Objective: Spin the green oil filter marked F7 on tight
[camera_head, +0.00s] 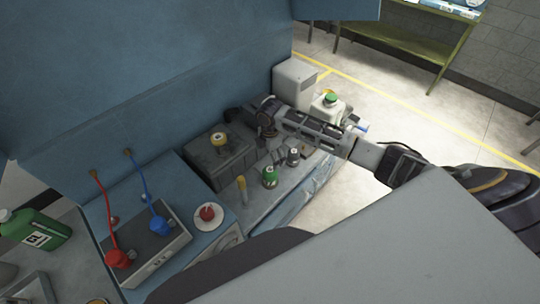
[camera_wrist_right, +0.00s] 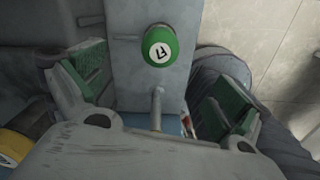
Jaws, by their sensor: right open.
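In the right wrist view, a green oil filter (camera_wrist_right: 160,46) with a white disc and a turned mark that looks like F7 sits between my fingers' sides, beyond them. My right gripper (camera_wrist_right: 155,90) is open, its two green-padded fingers apart and nothing between the pads. In the head view, a green filter (camera_head: 270,178) with a white disc stands on the bench; its mark is too small to read, and I cannot tell if it is the same one. My left gripper is out of view.
At left are red and blue hose fittings (camera_head: 118,258) on a grey unit and a green can (camera_head: 35,233).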

